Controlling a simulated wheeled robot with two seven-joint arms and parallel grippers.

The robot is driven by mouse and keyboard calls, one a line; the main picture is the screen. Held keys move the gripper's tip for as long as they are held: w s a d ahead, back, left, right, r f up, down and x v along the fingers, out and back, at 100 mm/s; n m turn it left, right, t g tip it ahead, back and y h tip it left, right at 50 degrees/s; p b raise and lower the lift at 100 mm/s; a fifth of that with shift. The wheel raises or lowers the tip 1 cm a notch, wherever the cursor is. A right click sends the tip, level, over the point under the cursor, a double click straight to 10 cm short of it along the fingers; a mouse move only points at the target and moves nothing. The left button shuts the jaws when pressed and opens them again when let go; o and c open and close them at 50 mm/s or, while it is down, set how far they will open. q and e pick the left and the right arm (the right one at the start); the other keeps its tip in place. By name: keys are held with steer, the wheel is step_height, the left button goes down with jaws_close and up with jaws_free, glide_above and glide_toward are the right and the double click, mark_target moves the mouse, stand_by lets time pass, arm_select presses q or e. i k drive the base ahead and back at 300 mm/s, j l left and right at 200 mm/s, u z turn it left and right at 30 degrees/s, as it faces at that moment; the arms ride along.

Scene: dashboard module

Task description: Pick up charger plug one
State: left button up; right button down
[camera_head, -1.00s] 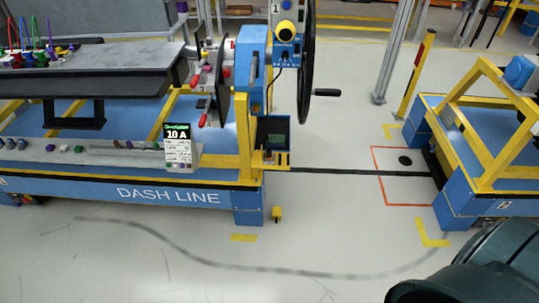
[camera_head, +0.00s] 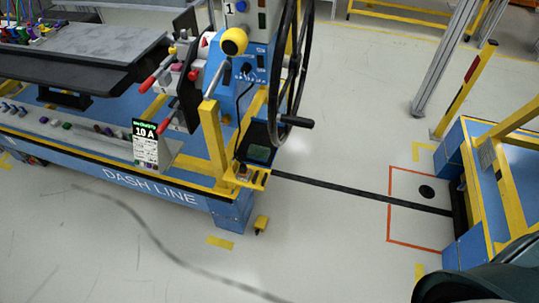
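A blue panel (camera_head: 252,50) marked "1" stands at the right end of the dash line bench. A small black plug-like part (camera_head: 246,69) sits on its front, and a thin dark cable hangs from it. It may be charger plug one, but it is too small to be sure. A yellow round knob (camera_head: 234,40) is just above it. Neither of my grippers shows in the head view, and nothing is seen touching the panel.
A black steering wheel (camera_head: 303,60) with a handle stands right of the panel. Red-handled levers (camera_head: 150,84) stick out to its left. A blue bench (camera_head: 463,160) with yellow frame stands far right.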

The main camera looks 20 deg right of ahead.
mark_target(244, 171)
steer(key=i+l, duration=0.1)
steer(key=l, duration=0.65)
steer(key=i+l+u, duration=0.1)
steer(key=l, duration=0.7)
steer(key=i+l, duration=0.1)
steer(key=l, duration=0.7)
steer(key=i+l+u, duration=0.1)
steer(key=l, duration=0.65)
